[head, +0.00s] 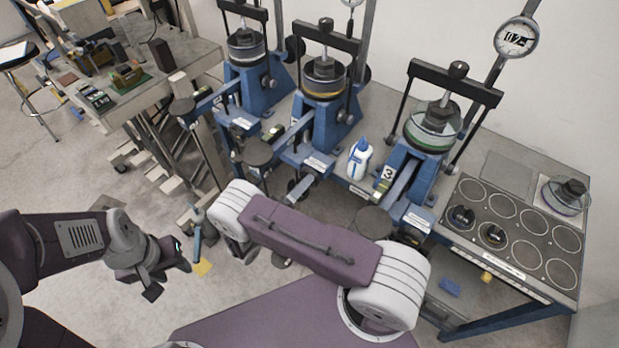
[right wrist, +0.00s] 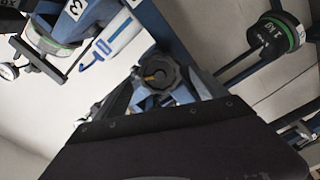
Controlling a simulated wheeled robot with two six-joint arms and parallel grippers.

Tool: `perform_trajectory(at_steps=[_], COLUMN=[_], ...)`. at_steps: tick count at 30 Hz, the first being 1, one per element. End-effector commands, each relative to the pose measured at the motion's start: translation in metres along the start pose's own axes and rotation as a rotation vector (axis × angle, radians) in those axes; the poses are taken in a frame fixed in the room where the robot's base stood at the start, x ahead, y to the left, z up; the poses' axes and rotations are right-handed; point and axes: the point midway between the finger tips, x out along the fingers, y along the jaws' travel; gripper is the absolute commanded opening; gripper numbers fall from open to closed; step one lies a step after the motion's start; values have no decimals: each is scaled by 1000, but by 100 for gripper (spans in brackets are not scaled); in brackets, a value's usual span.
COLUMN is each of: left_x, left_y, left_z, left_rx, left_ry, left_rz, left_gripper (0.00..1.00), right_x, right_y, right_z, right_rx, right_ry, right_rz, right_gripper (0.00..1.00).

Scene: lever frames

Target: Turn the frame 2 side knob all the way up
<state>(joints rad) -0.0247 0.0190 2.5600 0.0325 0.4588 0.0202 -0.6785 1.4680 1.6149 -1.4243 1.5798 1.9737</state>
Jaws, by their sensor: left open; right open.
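Three blue lever frames stand in a row in the head view. I take the middle one (head: 322,115), with an orange-ringed cup, as frame 2. A dark lobed knob with an orange mark (right wrist: 158,75) faces the right wrist camera, just beyond my right gripper (right wrist: 175,112). It appears to be the frame 2 side knob; a dark knob below frame 2 also shows in the head view (head: 297,187). My right gripper is open; its fingertips are hard to make out, and it is not touching the knob visibly. My left gripper (head: 164,277) is open and empty, low over the floor.
Frame 3 (head: 430,150) stands right of frame 2, a white and blue bottle (head: 360,160) between them. A weight rack (head: 515,240) is at right, a workbench (head: 150,90) at left.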

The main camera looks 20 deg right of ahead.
Motion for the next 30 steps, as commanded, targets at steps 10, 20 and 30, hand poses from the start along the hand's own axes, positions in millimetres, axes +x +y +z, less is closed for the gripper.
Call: perform_trajectory(at_steps=[10,20,30], left_x=[3,3,3], left_y=[0,0,0], left_z=[0,0,0], left_rx=[0,0,0], left_ry=[0,0,0], left_rz=[0,0,0], left_gripper=[42,42,42], right_x=[-14,-14,-14], right_y=[0,0,3], right_z=[0,0,3], right_rx=[1,-476,-1559], right_ry=[0,-2,-25], right_rz=[0,1,-6], right_gripper=[82,82,82])
